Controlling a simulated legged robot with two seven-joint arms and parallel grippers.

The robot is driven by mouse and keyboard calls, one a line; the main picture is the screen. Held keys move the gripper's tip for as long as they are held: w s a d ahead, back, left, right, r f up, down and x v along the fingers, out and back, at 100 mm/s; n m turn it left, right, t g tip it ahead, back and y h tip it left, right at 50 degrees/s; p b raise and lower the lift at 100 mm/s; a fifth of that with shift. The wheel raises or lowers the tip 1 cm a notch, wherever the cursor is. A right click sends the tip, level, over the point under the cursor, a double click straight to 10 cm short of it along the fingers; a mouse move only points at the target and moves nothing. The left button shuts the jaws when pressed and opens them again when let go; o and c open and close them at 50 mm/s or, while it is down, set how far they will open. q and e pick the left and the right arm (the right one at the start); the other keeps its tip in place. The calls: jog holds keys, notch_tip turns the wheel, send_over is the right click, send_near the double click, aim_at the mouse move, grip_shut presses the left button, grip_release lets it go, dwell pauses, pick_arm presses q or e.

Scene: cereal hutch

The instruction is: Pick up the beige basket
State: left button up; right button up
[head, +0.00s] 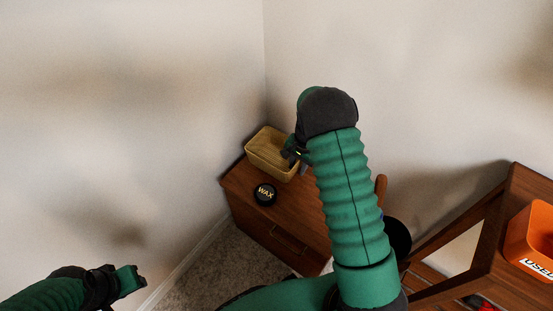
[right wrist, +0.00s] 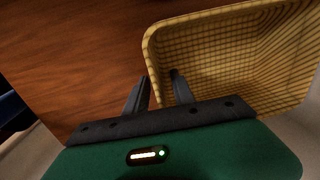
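The beige basket (head: 265,151), a woven box with an open top, stands upright on a brown wooden cabinet (head: 244,194) in the corner. My right gripper (head: 297,162) is at the basket's right end, partly hidden by my arm. In the right wrist view, the basket (right wrist: 225,55) fills the upper right. The fingers of my right gripper (right wrist: 159,76) are apart, one outside the basket's near wall and one inside, with the rim between them. A gap shows beside the inner finger. My left gripper (head: 132,280) is low at the left, far from the basket; its fingers are unclear.
A round black tin marked WAX (head: 265,194) sits on the cabinet just in front of the basket. Walls stand close behind and to the left of the basket. At the right, a wooden stand (head: 500,215) holds an orange bin (head: 535,235). Carpet (head: 215,265) lies below.

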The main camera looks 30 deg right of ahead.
jog(key=shift+a+r, duration=0.1)
grip_shut()
dwell(1.2)
